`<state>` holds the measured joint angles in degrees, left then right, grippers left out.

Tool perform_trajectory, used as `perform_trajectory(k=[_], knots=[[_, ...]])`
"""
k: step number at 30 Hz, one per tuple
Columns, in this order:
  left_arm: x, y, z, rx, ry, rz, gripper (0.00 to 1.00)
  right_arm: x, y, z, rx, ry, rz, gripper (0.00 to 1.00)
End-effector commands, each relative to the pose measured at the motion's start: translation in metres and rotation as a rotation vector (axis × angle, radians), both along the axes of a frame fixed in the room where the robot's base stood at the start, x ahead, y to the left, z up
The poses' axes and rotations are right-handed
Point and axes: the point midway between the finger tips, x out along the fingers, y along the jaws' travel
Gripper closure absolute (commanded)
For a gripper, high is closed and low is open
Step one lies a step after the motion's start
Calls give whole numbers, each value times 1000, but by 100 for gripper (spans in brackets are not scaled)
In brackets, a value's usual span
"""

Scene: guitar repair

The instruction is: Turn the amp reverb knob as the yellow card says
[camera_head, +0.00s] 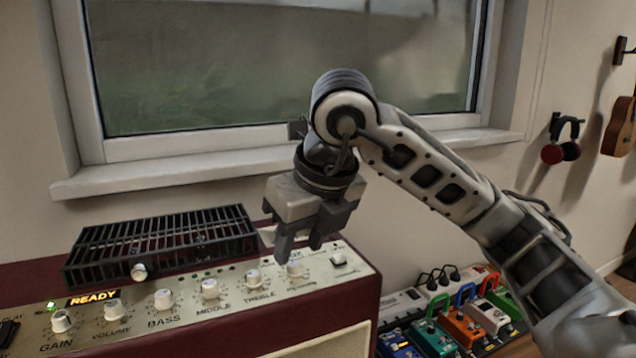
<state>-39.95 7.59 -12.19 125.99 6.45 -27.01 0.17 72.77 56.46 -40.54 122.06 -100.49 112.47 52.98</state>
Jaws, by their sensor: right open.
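The amp (230,330) is dark red with a cream control panel. Its row of white knobs reads GAIN, VOLUME, BASS, MIDDLE and TREBLE from left to right. One more knob (295,269), right of TREBLE, is in the place of the reverb knob; its label is too small to read. My right gripper (299,250) points down just above this knob, with its two fingers apart and empty. I cannot tell whether a fingertip touches it. I can make out no yellow card; a pale piece behind the gripper is mostly hidden. My left gripper is out of view.
A black slatted grille unit (160,245) stands on the amp at the left. A lit READY display (93,298) sits on the panel. A pedalboard with coloured pedals (462,326) is at the lower right. The windowsill (200,172) runs behind the amp.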

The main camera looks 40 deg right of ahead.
Motion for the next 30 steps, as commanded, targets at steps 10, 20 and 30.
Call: perform_trajectory(k=[10, 20, 30], knots=[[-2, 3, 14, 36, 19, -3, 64, -32, -2, 85, -1, -8, -2, 60], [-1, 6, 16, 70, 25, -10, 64, -48, -2, 119, 0, -3, -1, 60], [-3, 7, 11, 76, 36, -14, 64, -49, -1, 119, 0, -1, -1, 60]])
